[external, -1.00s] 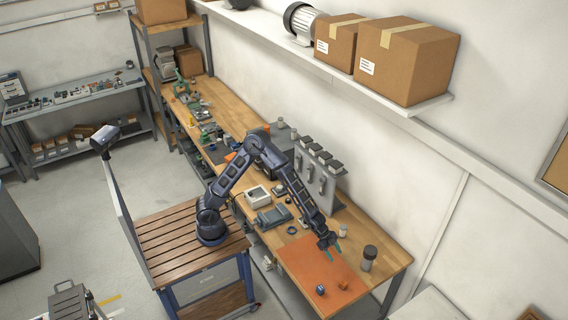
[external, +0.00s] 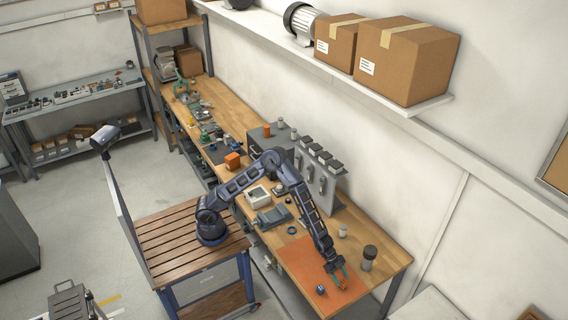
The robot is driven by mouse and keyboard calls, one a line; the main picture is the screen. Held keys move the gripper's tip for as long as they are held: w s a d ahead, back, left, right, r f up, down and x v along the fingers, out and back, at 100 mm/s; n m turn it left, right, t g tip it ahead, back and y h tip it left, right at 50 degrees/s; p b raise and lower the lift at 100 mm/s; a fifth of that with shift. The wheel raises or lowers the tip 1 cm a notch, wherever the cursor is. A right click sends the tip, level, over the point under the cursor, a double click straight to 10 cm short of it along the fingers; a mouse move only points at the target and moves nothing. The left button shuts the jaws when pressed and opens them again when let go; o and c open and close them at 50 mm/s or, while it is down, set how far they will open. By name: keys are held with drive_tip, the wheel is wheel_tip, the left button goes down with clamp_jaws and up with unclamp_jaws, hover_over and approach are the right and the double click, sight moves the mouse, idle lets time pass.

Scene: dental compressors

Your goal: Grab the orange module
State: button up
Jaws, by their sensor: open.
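A small orange module (external: 344,284) lies on the orange mat (external: 303,262) at the near right end of the workbench. A larger orange block (external: 232,160) stands further back on the bench, well away from my gripper.
A small blue round part (external: 321,290) sits on the mat, left of the module. A dark-topped cylinder (external: 368,258) and a pale jar (external: 343,231) stand behind the mat. A grey rack (external: 318,185) stands along the wall side.

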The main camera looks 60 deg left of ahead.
sight(343, 281)
drive_tip(key=shift+x, duration=2.6)
drive_tip(key=shift+a, duration=0.1)
drive_tip(key=c, duration=1.1)
